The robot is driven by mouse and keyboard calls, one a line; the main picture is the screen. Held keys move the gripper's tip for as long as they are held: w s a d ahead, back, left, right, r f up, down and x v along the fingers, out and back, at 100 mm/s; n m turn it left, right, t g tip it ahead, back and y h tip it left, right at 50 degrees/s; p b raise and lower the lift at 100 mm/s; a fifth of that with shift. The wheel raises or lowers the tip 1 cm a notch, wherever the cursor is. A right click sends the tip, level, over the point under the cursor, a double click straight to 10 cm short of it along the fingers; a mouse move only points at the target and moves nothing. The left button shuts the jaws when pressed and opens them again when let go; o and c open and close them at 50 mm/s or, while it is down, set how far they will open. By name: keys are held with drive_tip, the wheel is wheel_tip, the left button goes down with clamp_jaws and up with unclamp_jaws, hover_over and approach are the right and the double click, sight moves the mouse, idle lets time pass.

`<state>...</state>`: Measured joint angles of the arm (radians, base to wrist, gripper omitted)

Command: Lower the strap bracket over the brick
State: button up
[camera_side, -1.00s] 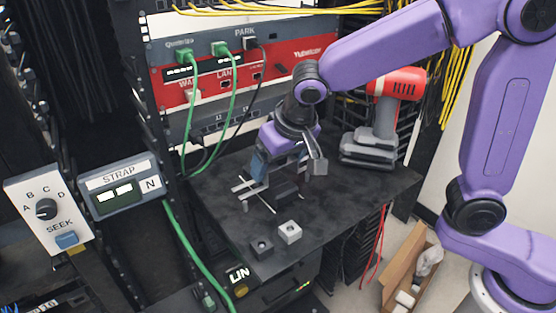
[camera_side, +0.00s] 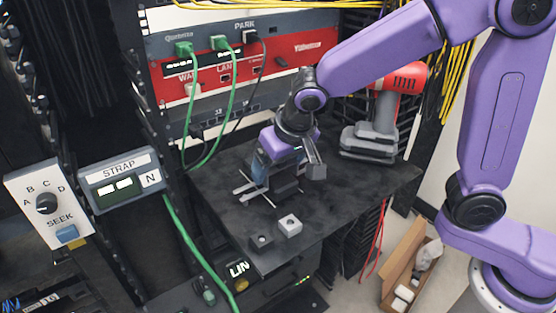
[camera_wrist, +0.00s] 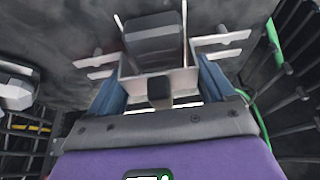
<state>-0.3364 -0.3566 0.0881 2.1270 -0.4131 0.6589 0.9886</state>
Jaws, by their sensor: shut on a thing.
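My gripper (camera_wrist: 160,92) has its blue fingers shut on the strap bracket (camera_wrist: 184,83), a pale metal piece with a black knob. The brick (camera_wrist: 152,38), a dark grey block, stands on the dark shelf just beyond it, with thin pale edges of the bracket on both sides of it. In the side view, my gripper (camera_side: 274,173) is low over the shelf, and the brick and bracket are mostly hidden behind the fingers. I cannot tell whether the bracket touches the brick or the shelf.
A red drill (camera_side: 385,110) stands at the back right. Green cables (camera_side: 222,105) hang from the rack at left.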

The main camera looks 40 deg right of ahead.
drive_tip(key=shift+f, duration=1.5)
idle(0.3)
drive_tip(key=o, duration=1.1)
drive_tip(key=shift+r, duration=0.15)
drive_tip(key=v, duration=1.7)
